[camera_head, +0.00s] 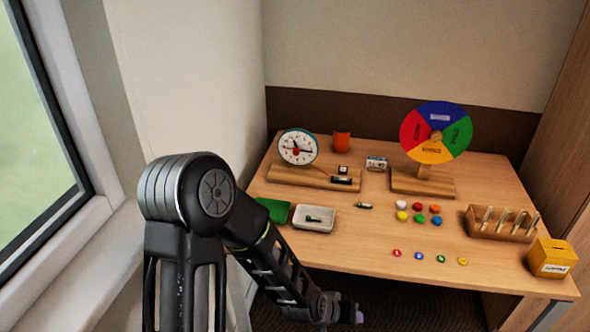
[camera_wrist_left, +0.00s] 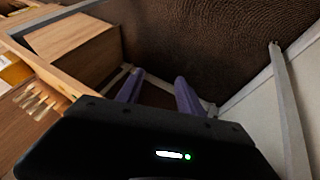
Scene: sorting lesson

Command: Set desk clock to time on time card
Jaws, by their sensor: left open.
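The desk clock (camera_head: 298,147) has a round white face with a teal rim and stands on a wooden base (camera_head: 310,178) at the back left of the table. The face shows dark hands and a red part near the middle; the exact time is too small to read. A small white card-like block (camera_head: 376,163) with dark marks stands right of the clock; I cannot tell whether it is the time card. My left gripper (camera_head: 357,314) is low in front of the table, far from the clock. In the left wrist view its purple fingers (camera_wrist_left: 160,92) are apart and empty.
The wooden table (camera_head: 350,240) holds a coloured wheel (camera_head: 437,132), a white tray (camera_head: 313,218), a green piece (camera_head: 274,210), several coloured discs, a slotted wooden rack (camera_head: 500,224) and a yellow box (camera_head: 551,258). An orange cup (camera_head: 341,142) is behind. A wall and window are left.

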